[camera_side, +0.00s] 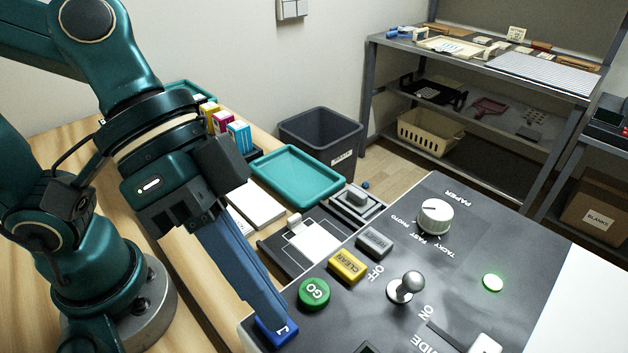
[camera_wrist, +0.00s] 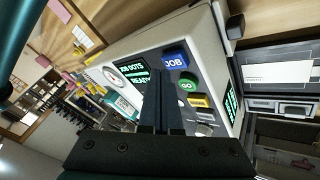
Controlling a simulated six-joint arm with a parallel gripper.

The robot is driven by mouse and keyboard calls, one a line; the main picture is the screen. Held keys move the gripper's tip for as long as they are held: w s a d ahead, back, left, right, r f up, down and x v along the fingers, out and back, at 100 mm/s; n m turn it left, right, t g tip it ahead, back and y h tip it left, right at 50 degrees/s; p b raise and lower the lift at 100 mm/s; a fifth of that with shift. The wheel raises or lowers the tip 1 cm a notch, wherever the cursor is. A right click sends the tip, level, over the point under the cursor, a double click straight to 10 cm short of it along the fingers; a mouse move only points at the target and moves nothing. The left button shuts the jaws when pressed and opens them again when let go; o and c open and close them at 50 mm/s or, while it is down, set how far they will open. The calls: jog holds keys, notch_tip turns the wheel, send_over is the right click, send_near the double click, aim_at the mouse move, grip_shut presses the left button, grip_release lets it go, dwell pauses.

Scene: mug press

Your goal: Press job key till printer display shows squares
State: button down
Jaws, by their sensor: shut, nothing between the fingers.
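The blue JOB key (camera_wrist: 175,61) is on the printer's panel (camera_wrist: 205,75), left of the green GO key in the wrist view's text order. In the side view the blue key (camera_side: 277,332) is at the bottom, partly hidden by my fingers. My gripper (camera_side: 277,312) is shut and empty, its blue fingers slanting down to the key. In the wrist view its tips (camera_wrist: 159,72) are beside the JOB key. I cannot tell whether they touch it. The printer display (camera_wrist: 133,72) shows green text reading "JOB DOTS" and "READY".
Beside it are the green GO key (camera_side: 314,293), yellow CLEAN key (camera_side: 347,266) and grey key (camera_side: 375,242). A ball-topped lever (camera_side: 410,284) and a white dial (camera_side: 435,217) stand up from the panel. A teal tray (camera_side: 298,173) and a dark bin (camera_side: 322,139) lie behind.

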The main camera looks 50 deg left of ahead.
jog(key=shift+f, duration=0.1)
dwell(0.4)
jog(key=shift+f, duration=0.35)
dwell(0.4)
jog(key=shift+r, duration=0.45)
jog(key=shift+r, duration=2.5)
